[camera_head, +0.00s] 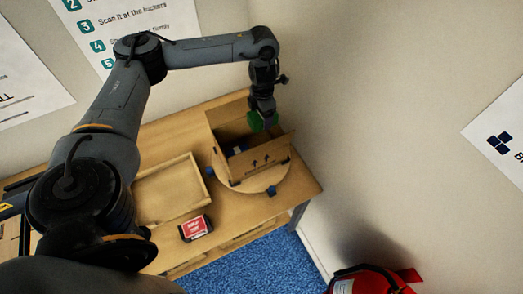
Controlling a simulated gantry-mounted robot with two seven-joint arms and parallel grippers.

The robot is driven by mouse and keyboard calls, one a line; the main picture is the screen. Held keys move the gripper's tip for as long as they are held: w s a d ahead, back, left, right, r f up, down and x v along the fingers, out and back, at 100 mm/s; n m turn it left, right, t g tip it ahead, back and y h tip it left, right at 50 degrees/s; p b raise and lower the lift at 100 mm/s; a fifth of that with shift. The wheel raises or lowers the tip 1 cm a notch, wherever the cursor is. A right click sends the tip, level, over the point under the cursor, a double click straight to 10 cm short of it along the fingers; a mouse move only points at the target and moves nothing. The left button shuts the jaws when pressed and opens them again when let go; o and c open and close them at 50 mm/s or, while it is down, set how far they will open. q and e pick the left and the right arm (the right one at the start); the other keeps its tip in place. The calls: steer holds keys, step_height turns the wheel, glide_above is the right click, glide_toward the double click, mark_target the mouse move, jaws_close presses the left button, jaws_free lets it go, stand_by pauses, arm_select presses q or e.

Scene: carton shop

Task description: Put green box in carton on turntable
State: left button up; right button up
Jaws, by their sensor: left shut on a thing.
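My left gripper (263,115) reaches in from the left and points down over the open carton. It is shut on the green box (257,121), which hangs at the carton's upper right part. Part of the box is hidden by the fingers, and I cannot tell how far it is below the rim. The cardboard carton (262,160) stands open on the round wooden turntable (284,186), with a dark blue thing (238,148) inside. My right gripper is not in view.
A shallow wooden tray (168,190) lies left of the carton on the wooden table (230,222). A red and black box (195,228) lies near the front edge. The wall is close behind. A red object (372,280) stands at the lower right beside the blue floor (262,268).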

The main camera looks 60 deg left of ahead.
arm_select(q)
step_height(320, 180, down, 12)
steer(key=b, duration=0.4)
steer(key=shift+s+b, duration=0.1)
steer(key=shift+b, duration=0.3)
steer(key=shift+f, duration=2.75)
steer(key=shift+f, duration=0.1)
steer(key=o, duration=1.1)
